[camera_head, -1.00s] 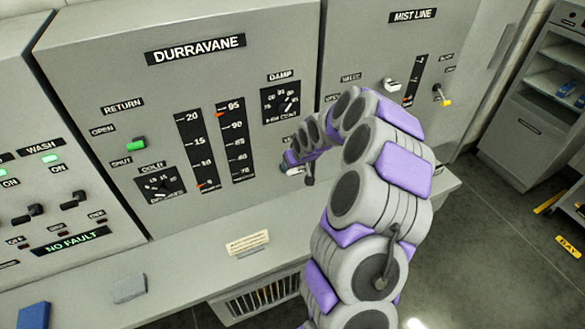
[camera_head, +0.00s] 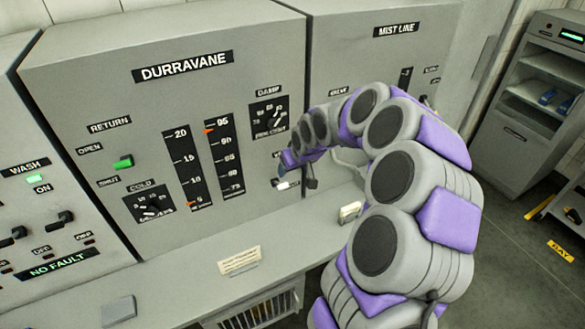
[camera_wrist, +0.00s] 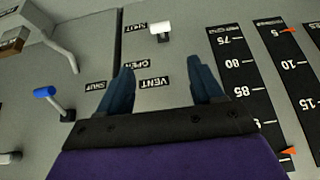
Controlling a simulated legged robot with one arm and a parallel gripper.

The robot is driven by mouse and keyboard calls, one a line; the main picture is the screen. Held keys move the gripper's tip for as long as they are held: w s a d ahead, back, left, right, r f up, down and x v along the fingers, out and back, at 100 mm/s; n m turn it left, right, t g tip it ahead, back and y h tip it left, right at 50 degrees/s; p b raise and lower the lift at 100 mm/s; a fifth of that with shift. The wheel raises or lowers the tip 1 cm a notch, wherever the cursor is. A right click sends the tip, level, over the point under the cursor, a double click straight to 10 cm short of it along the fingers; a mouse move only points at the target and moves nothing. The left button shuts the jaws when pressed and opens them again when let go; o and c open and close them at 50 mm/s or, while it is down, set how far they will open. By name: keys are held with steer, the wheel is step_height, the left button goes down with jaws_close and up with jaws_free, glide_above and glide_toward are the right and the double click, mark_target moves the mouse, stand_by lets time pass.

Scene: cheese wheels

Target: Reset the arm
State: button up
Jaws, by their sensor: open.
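My arm reaches in from the lower right in the head view, in front of the grey DURRAVANE panel (camera_head: 235,85). My gripper (camera_head: 286,168) is at the panel's lower right, close to a white handle (camera_head: 289,184). In the wrist view my gripper (camera_wrist: 163,76) is open, with two dark blue fingers apart and nothing between them. A white knob (camera_wrist: 160,28) shows past the fingertips, and upside-down labels read VENT, OPEN and SHUT. Whether the gripper touches the panel cannot be told.
A green-tipped RETURN switch (camera_head: 123,162) and gauge strips are on the panel. A blue-tipped lever (camera_wrist: 45,92) is left of the fingers in the wrist view. A paper card (camera_head: 239,261) and a small box (camera_head: 350,211) stand on the counter. A shelf cabinet (camera_head: 535,100) is at right.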

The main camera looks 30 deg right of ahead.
stand_by(0.3)
steer(key=s+a+f+n+g+b, duration=0.25)
steer(key=s+a+b, duration=0.45)
steer(key=s+a, duration=0.85)
steer(key=s+a+f+g+b, duration=0.2)
steer(key=s+a+b, duration=0.1)
steer(key=s, duration=0.8)
steer(key=s+a+f+m+g+b, duration=0.1)
steer(key=s+a+f+g+b, duration=0.1)
steer(key=s, duration=0.9)
steer(key=shift+s+a+f+g+b, duration=0.25)
steer(key=shift+a+f+g+b, duration=0.1)
steer(key=shift+a+g+b, duration=0.3)
